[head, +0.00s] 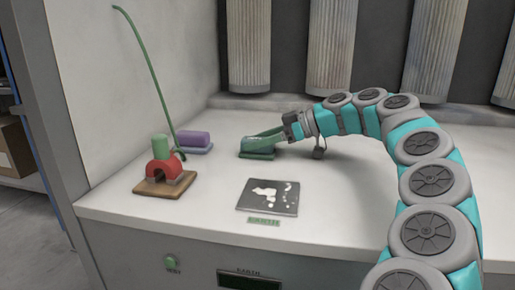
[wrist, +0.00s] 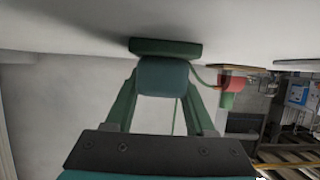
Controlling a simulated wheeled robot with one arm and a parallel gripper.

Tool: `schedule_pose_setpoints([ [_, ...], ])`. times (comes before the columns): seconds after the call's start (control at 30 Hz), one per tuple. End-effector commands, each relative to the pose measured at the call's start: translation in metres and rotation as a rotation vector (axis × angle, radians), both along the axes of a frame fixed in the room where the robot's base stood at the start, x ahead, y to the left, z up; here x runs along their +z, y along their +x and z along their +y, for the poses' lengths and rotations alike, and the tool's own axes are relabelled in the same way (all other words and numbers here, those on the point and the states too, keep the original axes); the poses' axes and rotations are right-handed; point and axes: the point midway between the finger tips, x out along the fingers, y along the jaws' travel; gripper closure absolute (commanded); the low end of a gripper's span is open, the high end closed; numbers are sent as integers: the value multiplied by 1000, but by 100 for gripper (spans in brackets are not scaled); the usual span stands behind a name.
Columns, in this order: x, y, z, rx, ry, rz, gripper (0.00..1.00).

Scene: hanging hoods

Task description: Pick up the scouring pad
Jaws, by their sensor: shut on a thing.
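A teal block (wrist: 163,78), which looks like the scouring pad, is between the fingers of my gripper (wrist: 162,85) in the wrist view. My gripper is shut on it. A dark green base (wrist: 165,47) lies right behind the block; I cannot tell whether the two still touch. In the head view my gripper (head: 262,141) reaches in from the right, low over the green base (head: 257,154) on the white counter. The fingers partly hide the block there.
A purple block (head: 194,138) on a greyish base is to the left. A red arch (head: 164,170) with a green cylinder stands on a wooden board, near a tall thin green rod (head: 150,75). A dark tile (head: 268,196) with white patches lies in front. Ribbed grey columns (head: 332,45) stand behind.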

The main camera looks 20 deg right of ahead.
Motion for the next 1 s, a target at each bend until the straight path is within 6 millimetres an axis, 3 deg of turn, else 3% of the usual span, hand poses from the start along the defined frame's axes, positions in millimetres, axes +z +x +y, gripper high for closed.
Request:
schedule_pose_setpoints([
  [0.1,0,0,0,0,0,0,100],
  [0.53,4,0,0,-1,0,0,100],
  [1.0,34,0,0,-1,-1,-1,100],
])
